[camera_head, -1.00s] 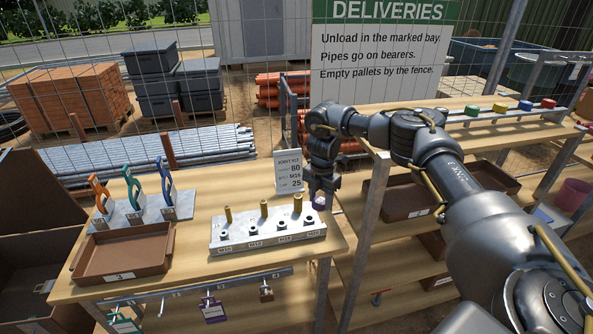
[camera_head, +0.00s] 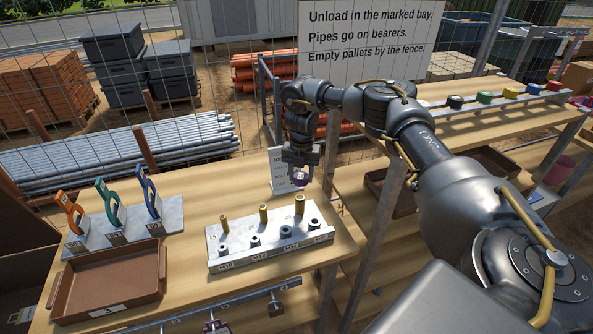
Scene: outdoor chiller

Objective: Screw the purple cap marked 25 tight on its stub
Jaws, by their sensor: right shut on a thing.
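My right gripper (camera_head: 299,173) is shut on a small purple cap (camera_head: 300,180) and holds it above the table, beyond the right part of a grey metal block (camera_head: 240,257). The cap shows a pale mark too small to read. The block carries a row of short dark stubs, one at the right end (camera_head: 313,224), and taller brass pegs, one (camera_head: 299,206) just below the cap in the picture. The cap looks apart from the peg and stubs. I cannot tell which stub is the cap's. My left gripper is not in view.
A printed card (camera_head: 277,168) stands behind the block, partly hidden by my gripper. A brown tray (camera_head: 75,292) and a stand with coloured-handled tools (camera_head: 160,215) are at left. A shelf (camera_head: 470,125) at right bears several coloured caps.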

